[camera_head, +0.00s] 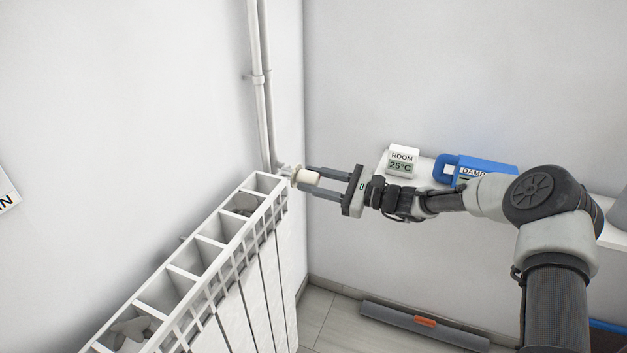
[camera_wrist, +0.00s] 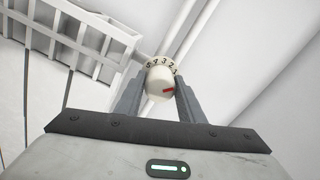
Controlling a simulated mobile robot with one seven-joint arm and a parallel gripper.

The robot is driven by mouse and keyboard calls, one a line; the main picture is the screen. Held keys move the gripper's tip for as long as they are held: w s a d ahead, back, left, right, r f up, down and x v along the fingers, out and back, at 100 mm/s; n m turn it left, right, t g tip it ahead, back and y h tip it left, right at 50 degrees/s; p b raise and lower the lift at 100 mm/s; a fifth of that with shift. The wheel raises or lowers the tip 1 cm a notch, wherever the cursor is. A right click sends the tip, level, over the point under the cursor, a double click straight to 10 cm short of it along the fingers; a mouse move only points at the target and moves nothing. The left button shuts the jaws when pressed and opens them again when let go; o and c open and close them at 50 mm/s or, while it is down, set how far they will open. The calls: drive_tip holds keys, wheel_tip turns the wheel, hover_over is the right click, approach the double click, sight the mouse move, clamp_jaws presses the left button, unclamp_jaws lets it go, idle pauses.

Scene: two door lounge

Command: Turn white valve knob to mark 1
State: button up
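The white valve knob (camera_head: 307,177) sits at the pipe end by the far top corner of the radiator. It also shows in the wrist view (camera_wrist: 158,82), with a red mark on the lower right of its face. Digits run along the collar behind it; the 1 is at the right end, and the red mark lies below it, not in line with it. My gripper (camera_head: 311,180) reaches in from the right, one finger on either side of the knob. In the wrist view the fingers (camera_wrist: 161,88) flank the knob closely; whether both touch it is unclear.
The white radiator (camera_head: 262,240) runs toward the lower left, with grey objects inside its top openings. Pipes (camera_head: 264,100) rise behind the knob. A ROOM 25°C display (camera_head: 402,160) and a blue labelled item (camera_head: 490,167) stand on a white shelf at right. A grey bar (camera_head: 390,319) lies below.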

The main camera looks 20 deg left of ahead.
drive_tip(key=o, duration=0.4)
drive_tip(key=shift+c, duration=0.2)
drive_tip(key=shift+d, duration=0.1)
drive_tip(key=s+d, duration=0.1)
drive_tip(key=d, duration=1.6)
drive_tip(key=shift+s+p, duration=0.2)
drive_tip(key=shift+p, duration=0.15)
drive_tip(key=shift+d, duration=0.1)
